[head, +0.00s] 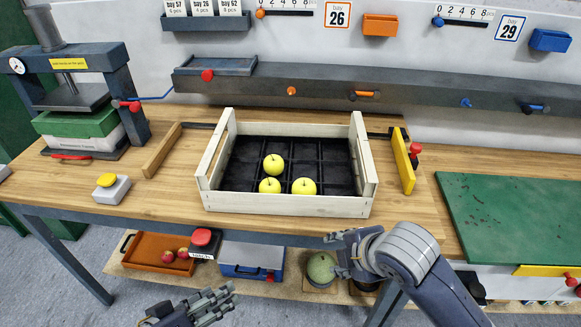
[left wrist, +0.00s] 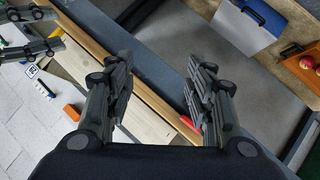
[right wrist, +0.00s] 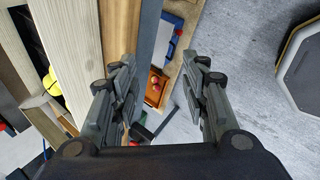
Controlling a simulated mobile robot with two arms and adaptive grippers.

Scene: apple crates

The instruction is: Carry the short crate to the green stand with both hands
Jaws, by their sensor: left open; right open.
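The short crate (head: 285,204), pale wood with a black divided insert, sits on the wooden bench. Three yellow apples (head: 305,186) lie in its front part. A flat green surface at the right, apparently the green stand (head: 515,220), looks bare where it shows. My left gripper (head: 205,303) is low in front of the bench, left of the crate's middle, open and empty in the left wrist view (left wrist: 160,72). My right gripper (head: 345,252) is just in front of the crate's front right corner, apart from it. The right wrist view (right wrist: 160,75) shows it open and empty beside pale planks.
A press (head: 75,85) and a yellow button (head: 107,181) stand left of the crate. A yellow-sided bracket (head: 403,160) stands close to its right. A grey ledge (head: 370,95) runs behind. Below are an orange tray (head: 150,252) and a blue box (head: 250,258).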

